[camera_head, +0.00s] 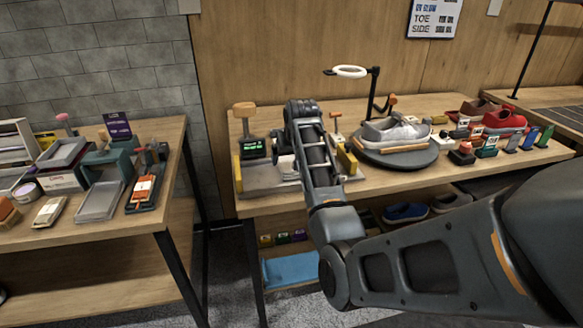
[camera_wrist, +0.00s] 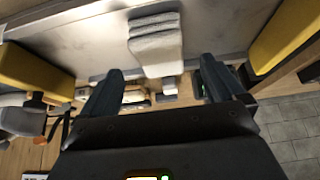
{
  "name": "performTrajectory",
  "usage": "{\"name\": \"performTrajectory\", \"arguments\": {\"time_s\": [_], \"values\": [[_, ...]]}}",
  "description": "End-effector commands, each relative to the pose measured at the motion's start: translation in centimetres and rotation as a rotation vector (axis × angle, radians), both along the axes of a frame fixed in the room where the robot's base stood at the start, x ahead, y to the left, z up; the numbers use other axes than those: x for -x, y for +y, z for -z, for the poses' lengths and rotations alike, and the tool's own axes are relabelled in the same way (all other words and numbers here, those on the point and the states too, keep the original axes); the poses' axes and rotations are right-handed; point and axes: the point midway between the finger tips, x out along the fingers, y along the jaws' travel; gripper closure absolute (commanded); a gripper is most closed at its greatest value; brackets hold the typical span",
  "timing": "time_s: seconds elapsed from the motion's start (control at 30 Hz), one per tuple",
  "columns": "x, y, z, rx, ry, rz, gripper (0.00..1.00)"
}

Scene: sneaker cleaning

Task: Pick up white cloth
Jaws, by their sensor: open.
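A folded white cloth (camera_wrist: 157,45) lies in layers on a pale grey tray (camera_wrist: 225,25) in the wrist view. My gripper (camera_wrist: 160,82) is open, its two dark fingers spread apart with nothing gripped between them. The cloth is beyond the fingertips and roughly centred between them; I cannot tell the exact gap. In the head view, part of the white cloth (camera_head: 286,166) shows just left of my forearm, on the tray (camera_head: 262,187). My arm hides the rest of the cloth and the fingertips there.
Yellow blocks (camera_head: 237,168) flank the tray on both sides. A small device with a green display (camera_head: 253,147) stands behind it. To the right, a grey sneaker (camera_head: 392,130) sits on a dark round stand (camera_head: 398,156). A cluttered side table (camera_head: 110,220) is at left.

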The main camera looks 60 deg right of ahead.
Motion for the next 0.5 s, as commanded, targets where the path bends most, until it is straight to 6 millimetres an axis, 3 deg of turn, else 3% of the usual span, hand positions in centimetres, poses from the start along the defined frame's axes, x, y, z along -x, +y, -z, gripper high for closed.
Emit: {"name": "performTrajectory", "arguments": {"time_s": [0.3,0.5], "values": [[-1.3,-1.7,3.3,-0.002,0.001,0.000,0.04],[-1.6,-2.1,4.2,0.001,-0.001,0.000,0.04]]}}
